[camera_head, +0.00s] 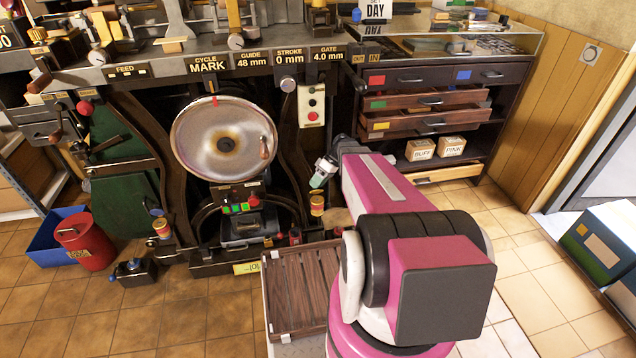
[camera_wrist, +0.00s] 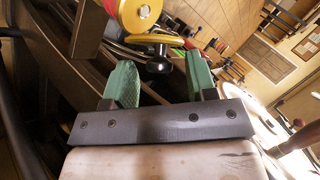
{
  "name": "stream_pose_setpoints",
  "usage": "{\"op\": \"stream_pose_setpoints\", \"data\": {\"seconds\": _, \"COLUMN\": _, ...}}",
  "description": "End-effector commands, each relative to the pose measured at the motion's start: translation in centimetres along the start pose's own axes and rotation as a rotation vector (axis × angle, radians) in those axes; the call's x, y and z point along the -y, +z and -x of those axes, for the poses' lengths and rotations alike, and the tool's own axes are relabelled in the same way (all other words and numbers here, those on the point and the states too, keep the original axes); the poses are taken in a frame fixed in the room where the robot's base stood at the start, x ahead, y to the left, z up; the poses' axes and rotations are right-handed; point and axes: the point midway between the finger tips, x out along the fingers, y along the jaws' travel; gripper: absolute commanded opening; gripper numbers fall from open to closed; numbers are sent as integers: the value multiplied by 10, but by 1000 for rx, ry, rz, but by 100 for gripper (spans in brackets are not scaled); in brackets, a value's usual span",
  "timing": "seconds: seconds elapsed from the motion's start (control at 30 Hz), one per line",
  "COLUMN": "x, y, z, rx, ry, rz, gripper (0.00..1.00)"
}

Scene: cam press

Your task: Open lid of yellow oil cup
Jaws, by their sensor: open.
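A yellow oil cup (camera_head: 317,205) with a red band stands on the right side of the press, just below my gripper (camera_head: 322,178). In the wrist view its yellow rim or lid (camera_wrist: 155,40) with a dark knob (camera_wrist: 159,63) shows ahead of my gripper (camera_wrist: 162,75). The green fingers are spread apart, one on each side of the knob's line, with nothing between them. The knob appears slightly beyond the fingertips; I cannot tell whether anything touches. Whether the lid is fully shut cannot be told.
Another yellow-topped cup (camera_head: 161,229) stands at the press's left. The round metal handwheel (camera_head: 223,140) is left of my gripper. A slatted wooden platform (camera_head: 302,290) lies below. The drawer cabinet (camera_head: 432,100), with drawers partly out, stands at right.

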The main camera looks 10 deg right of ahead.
Motion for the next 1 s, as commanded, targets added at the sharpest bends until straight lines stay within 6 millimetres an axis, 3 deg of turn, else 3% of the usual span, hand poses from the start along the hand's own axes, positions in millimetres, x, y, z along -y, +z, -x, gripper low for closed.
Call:
{"op": "stream_pose_setpoints", "data": {"seconds": 0.03, "x": 0, "y": 0, "z": 0, "rx": 0, "ry": 0, "rz": 0, "gripper": 42}}
{"op": "stream_pose_setpoints", "data": {"seconds": 0.17, "x": -1, "y": 0, "z": 0, "rx": 0, "ry": 1, "rz": 0, "gripper": 2}}
{"op": "stream_pose_setpoints", "data": {"seconds": 0.73, "x": -5, "y": -1, "z": 0, "rx": 4, "ry": 3, "rz": -3, "gripper": 3}}
{"op": "stream_pose_setpoints", "data": {"seconds": 1.0, "x": -17, "y": -9, "z": 1, "rx": 90, "ry": -119, "rz": -125, "gripper": 3}}
